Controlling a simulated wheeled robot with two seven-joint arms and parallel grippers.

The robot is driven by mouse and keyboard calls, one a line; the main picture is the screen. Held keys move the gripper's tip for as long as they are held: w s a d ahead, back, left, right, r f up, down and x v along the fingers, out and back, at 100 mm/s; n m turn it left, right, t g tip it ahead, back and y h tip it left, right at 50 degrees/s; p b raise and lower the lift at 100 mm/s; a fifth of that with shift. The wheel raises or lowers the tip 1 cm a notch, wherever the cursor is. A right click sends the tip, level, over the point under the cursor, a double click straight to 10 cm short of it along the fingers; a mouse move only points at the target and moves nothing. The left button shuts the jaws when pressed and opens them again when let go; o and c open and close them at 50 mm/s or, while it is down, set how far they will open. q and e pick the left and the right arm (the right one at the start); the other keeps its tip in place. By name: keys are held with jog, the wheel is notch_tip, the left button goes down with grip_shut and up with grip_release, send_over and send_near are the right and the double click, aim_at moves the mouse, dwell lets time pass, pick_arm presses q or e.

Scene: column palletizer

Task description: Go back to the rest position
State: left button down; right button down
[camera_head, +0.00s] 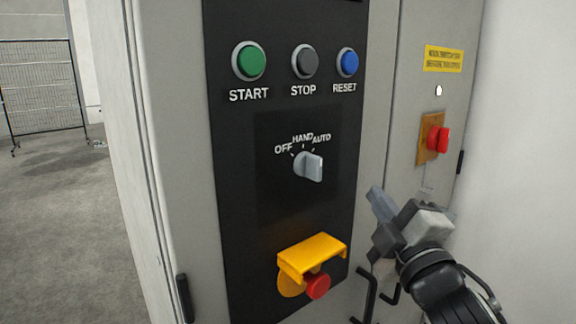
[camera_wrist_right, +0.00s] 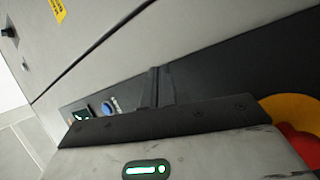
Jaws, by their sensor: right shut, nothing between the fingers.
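My right gripper (camera_head: 380,205) is in front of the right part of the control cabinet, to the right of the black control panel (camera_head: 240,185). Its fingers are together with nothing between them, and it looks apart from the panel. In the right wrist view the shut fingers (camera_wrist_right: 157,85) point over the panel. The selector knob (camera_head: 309,166) sits below the labels OFF, HAND and AUTO. Above it are a green START button (camera_head: 249,61), a dark STOP button (camera_head: 304,61) and a blue RESET button (camera_head: 346,62). My left gripper is not in view.
A red emergency button (camera_head: 318,286) sits under a yellow guard (camera_head: 312,256) low on the panel. A red rotary switch (camera_head: 438,139) is on the cabinet's right door. Black handles (camera_head: 368,295) stick out near my right arm. Open floor (camera_head: 65,210) and a mesh fence (camera_head: 42,88) are left.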

jog(key=s+f+m+g+h, duration=0.1)
jog(key=s+f+m+g, duration=0.25)
jog(key=f, duration=0.95)
jog(key=s+f+m+g, duration=0.3)
jog(key=f+m, duration=0.2)
jog(key=f, duration=0.9)
jog(key=s+f+m+g, duration=0.4)
jog(key=s+f+m, duration=0.2)
jog(key=s+f, duration=0.9)
jog(key=shift+s+d+f+h, duration=0.2)
jog(key=shift+d+f+h, duration=0.1)
jog(key=shift+d+h, duration=0.1)
